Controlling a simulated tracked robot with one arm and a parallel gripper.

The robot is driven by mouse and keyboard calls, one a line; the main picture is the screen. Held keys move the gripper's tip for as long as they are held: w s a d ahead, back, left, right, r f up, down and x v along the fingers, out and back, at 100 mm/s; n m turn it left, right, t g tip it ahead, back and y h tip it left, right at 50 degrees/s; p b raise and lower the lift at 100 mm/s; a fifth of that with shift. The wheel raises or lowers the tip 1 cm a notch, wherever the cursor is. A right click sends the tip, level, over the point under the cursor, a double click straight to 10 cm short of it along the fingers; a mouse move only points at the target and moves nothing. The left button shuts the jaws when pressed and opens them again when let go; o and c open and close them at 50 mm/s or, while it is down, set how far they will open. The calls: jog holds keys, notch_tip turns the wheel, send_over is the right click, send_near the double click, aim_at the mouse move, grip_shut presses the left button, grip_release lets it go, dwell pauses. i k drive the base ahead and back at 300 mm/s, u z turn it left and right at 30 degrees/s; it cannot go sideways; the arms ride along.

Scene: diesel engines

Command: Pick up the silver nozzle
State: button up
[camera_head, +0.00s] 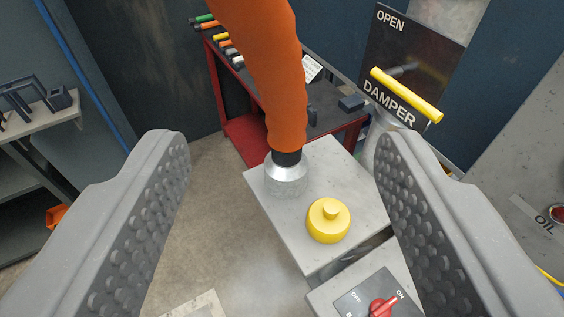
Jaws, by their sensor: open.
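The silver nozzle (286,175) stands upright on a grey metal box top, joined by a black collar to a thick orange hose (272,75) that rises out of the top of the picture. My gripper (280,165) is open, with one studded grey finger at the left and one at the right. The nozzle shows between the two fingers, farther off than they are. Nothing is held between the fingers.
A yellow round cap (328,220) sits beside the nozzle on the grey box (335,165). A red switch (383,306) is at the bottom. A yellow damper handle (406,94) stands upper right. A red cart (215,85) with tools is behind. Open floor lies left.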

aim_at(287, 174)
jog(key=z, duration=0.75)
jog(key=k, duration=0.75)
jog(key=u, duration=0.65)
jog(key=i, duration=1)
jog(key=z, duration=0.1)
